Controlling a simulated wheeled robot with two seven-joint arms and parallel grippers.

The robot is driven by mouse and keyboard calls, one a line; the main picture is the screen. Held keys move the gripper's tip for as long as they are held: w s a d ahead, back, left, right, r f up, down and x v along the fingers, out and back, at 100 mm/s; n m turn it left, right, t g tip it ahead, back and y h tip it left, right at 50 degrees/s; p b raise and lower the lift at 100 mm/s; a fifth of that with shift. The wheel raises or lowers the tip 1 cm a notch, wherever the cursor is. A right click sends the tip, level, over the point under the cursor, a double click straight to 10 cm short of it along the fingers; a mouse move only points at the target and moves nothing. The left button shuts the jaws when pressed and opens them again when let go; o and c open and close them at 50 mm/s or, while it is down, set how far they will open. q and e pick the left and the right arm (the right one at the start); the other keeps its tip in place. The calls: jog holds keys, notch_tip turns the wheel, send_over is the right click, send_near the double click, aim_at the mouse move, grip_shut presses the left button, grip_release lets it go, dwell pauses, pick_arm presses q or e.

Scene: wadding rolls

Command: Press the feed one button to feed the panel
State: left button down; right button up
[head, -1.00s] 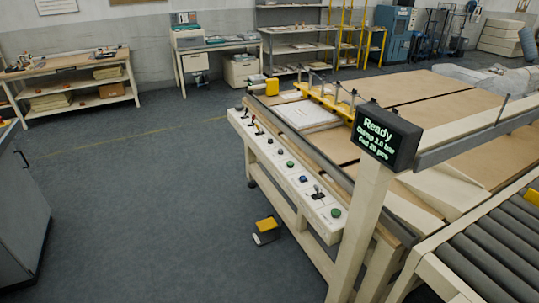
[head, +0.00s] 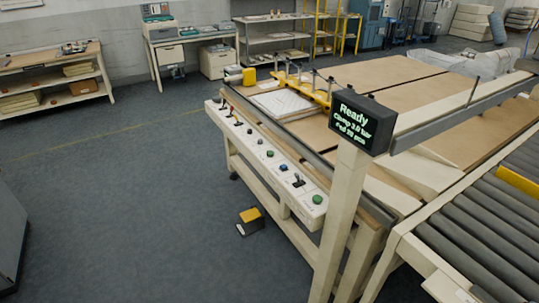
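A long cream control strip (head: 262,148) runs along the near left side of the machine table. It carries several levers, a blue button (head: 284,168), a green button near its right end (head: 317,199) and another green button further up (head: 270,154). The labels are too small to read, so I cannot tell which button is feed one. A white panel (head: 282,103) lies on the machine table by a yellow clamp bar (head: 302,86). A black display (head: 362,122) on a cream post reads "Ready" with clamp and feed lines below. Neither of my grippers is in view.
A yellow and black foot pedal (head: 250,220) stands on the floor beside the machine. A roller conveyor (head: 480,235) is at the right. A grey cabinet (head: 10,245) is at the left edge.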

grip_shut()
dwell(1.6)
